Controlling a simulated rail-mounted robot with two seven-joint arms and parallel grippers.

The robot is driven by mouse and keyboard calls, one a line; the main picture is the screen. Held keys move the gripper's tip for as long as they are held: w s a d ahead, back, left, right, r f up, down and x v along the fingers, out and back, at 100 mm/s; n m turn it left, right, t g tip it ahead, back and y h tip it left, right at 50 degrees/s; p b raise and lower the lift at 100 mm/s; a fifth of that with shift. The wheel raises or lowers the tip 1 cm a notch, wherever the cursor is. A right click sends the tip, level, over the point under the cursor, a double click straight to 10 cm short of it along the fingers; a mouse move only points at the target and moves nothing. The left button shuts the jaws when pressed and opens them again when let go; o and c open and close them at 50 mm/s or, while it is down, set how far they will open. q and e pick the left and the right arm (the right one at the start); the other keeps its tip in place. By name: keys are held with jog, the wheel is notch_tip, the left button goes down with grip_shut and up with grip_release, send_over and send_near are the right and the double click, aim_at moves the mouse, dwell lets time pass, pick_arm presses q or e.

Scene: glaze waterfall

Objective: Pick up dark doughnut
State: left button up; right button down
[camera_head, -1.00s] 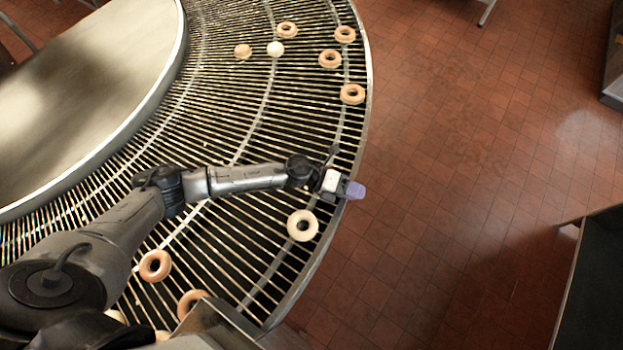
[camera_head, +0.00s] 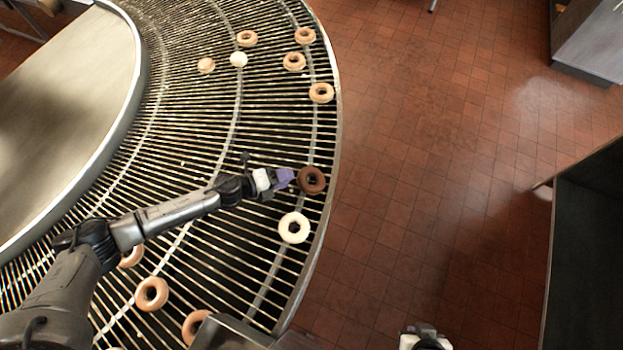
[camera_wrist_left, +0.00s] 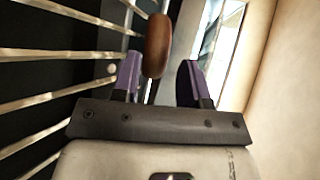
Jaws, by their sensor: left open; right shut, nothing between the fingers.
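The dark doughnut (camera_head: 311,180) lies on the wire rack near its outer right edge. My left gripper (camera_head: 287,178) is open, just left of the doughnut in the head view. In the left wrist view, the brown doughnut (camera_wrist_left: 156,45) shows edge-on at the tips of the open purple fingers (camera_wrist_left: 160,72), closer to the left finger. I cannot tell how far it sits between them. My right gripper (camera_head: 425,338) shows only partly at the bottom edge of the head view, over the floor, away from the doughnut.
A pale doughnut (camera_head: 294,228) lies just below the dark one. Several lighter doughnuts lie farther up the rack, such as one at the outer edge (camera_head: 321,93), and others at lower left (camera_head: 151,294). Red tiled floor (camera_head: 420,150) lies to the right. A dark-topped counter (camera_head: 590,250) stands at far right.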

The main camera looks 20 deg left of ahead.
aim_at(303, 174)
pick_arm(q)
jog(key=shift+x, duration=3.2)
jog(key=shift+f, duration=0.15)
jog(key=c, duration=0.6)
